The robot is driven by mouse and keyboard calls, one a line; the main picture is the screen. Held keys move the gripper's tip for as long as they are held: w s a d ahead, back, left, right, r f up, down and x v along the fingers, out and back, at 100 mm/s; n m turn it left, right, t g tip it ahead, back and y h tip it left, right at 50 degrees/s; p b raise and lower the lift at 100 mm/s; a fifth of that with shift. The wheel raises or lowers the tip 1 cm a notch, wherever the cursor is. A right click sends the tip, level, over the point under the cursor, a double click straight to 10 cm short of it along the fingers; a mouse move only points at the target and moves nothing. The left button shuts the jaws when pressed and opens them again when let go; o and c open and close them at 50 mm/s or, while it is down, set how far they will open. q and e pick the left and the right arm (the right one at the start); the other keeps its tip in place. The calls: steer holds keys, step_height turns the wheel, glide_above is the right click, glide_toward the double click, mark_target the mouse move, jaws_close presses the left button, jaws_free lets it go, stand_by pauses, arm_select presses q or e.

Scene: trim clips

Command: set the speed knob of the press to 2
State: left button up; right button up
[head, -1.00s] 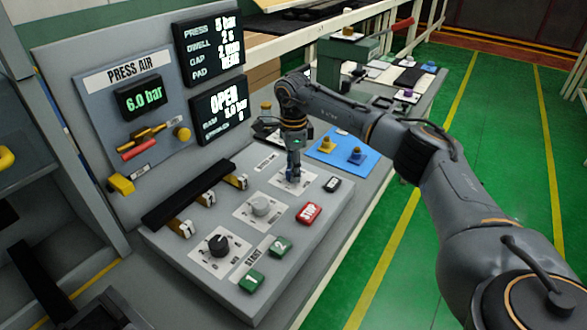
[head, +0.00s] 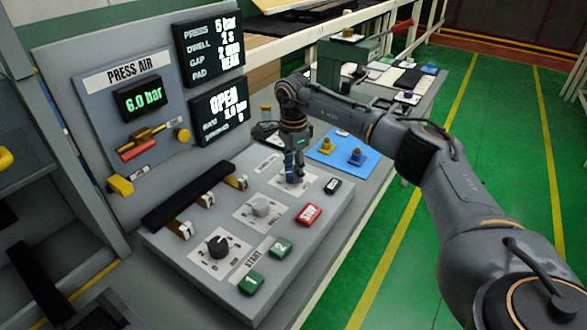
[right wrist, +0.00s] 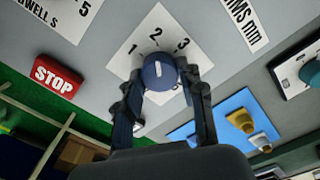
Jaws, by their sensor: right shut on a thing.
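My right gripper (head: 295,178) points down at the farthest of three knobs on the sloping press panel (head: 317,207). In the right wrist view its two fingers (right wrist: 163,95) are shut on the sides of a round dark blue knob (right wrist: 160,72). The knob stands on a white plate (right wrist: 150,35) marked 1, 2 and 3. A short white mark shows on the knob's face, but I cannot tell surely which number it indicates. In the head view the fingers mostly hide this knob. My left gripper is not in view.
A grey knob (head: 260,207) and a black knob (head: 218,246) stand nearer on the panel. A red STOP button (head: 308,214) and green start buttons (head: 251,283) line its right side. Displays stand behind.

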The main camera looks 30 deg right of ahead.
steer(key=o, duration=1.2)
step_height(320, 180, up, 12)
